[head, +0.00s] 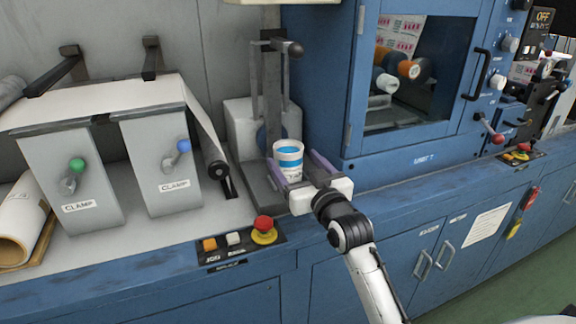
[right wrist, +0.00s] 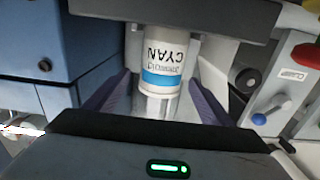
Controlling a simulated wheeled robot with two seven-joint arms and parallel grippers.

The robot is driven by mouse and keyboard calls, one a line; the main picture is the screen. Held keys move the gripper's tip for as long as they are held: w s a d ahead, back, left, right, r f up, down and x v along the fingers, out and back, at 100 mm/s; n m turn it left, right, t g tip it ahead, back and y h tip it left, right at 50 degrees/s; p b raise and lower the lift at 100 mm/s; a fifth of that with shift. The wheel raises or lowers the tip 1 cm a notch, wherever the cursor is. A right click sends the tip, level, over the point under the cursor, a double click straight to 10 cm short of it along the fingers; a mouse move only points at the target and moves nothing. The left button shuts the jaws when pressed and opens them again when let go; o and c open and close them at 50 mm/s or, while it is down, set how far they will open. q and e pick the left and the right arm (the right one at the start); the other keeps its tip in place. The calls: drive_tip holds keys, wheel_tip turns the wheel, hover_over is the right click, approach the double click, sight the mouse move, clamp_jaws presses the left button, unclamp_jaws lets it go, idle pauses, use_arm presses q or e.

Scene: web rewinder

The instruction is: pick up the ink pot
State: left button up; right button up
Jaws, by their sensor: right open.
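In the right wrist view the pot (right wrist: 165,60) reads "CYAN", upside down. My right gripper (head: 296,170) is open, with its purple fingers on either side of the pot. In the right wrist view there are gaps between the fingers and the pot. My left gripper is not in view.
The blue machine cabinet (head: 355,120) stands close on the right of the pot. On the left are two grey clamp blocks (head: 160,165) with levers and a roller. A button panel with a red stop button (head: 263,224) sits at the counter's front edge.

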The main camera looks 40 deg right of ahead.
sight(284, 149)
drive_tip(key=x, duration=0.4)
drive_tip(key=shift+a+f, duration=0.1)
drive_tip(key=shift+a, duration=0.05)
drive_tip(key=shift+w, duration=0.2)
drive_tip(key=c, duration=1.4)
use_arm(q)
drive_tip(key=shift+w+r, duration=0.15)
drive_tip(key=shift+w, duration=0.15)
